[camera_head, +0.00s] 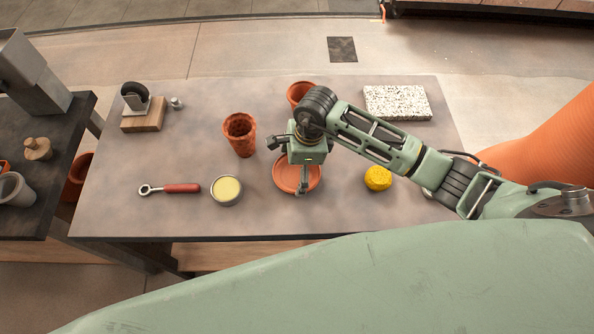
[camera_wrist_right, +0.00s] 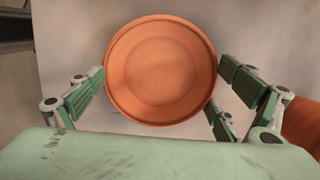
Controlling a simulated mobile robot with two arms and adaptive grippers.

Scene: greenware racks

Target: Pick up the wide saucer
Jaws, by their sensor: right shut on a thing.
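The wide saucer (camera_head: 313,178) is a round, shallow terracotta dish at the front middle of the grey table. In the right wrist view the saucer (camera_wrist_right: 160,72) faces the camera, with its inside empty. My right gripper (camera_head: 300,176) is above it in the head view, pointing down, and hides part of it. In the wrist view my right gripper's fingers (camera_wrist_right: 160,88) lie at the left and right sides of the saucer's rim, shut on it. I cannot tell whether the saucer is clear of the table. My left gripper is not in view.
A terracotta pot (camera_head: 240,138) and another pot (camera_head: 298,94) stand behind. A tin (camera_head: 226,190) and a red-handled tool (camera_head: 180,188) lie left. A yellow sponge (camera_head: 378,178) sits right, a speckled slab (camera_head: 397,102) back right. A wooden block (camera_head: 143,120) is back left.

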